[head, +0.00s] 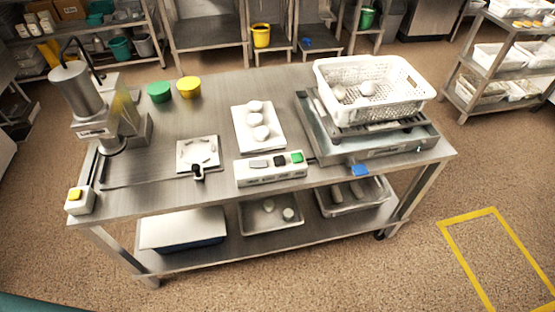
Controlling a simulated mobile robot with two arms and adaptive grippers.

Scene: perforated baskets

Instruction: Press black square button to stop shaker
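A white control box (271,176) lies at the front edge of the steel table. On its top, from left to right, are a dark flat rectangle (260,163), a small black square button (280,160) and a green button (297,157). The shaker (375,146) is a grey metal platform on the right side of the table. A white perforated basket (415,99) stands on it with pale round items inside. One still view does not show whether the shaker is moving. Neither of my grippers is in view.
A white tray (242,142) with white round pieces lies behind the control box. A metal machine (85,100) stands at the left, with a yellow-button box (80,203) at the front left corner. A blue piece (360,170) sits at the front edge. Floor in front is clear.

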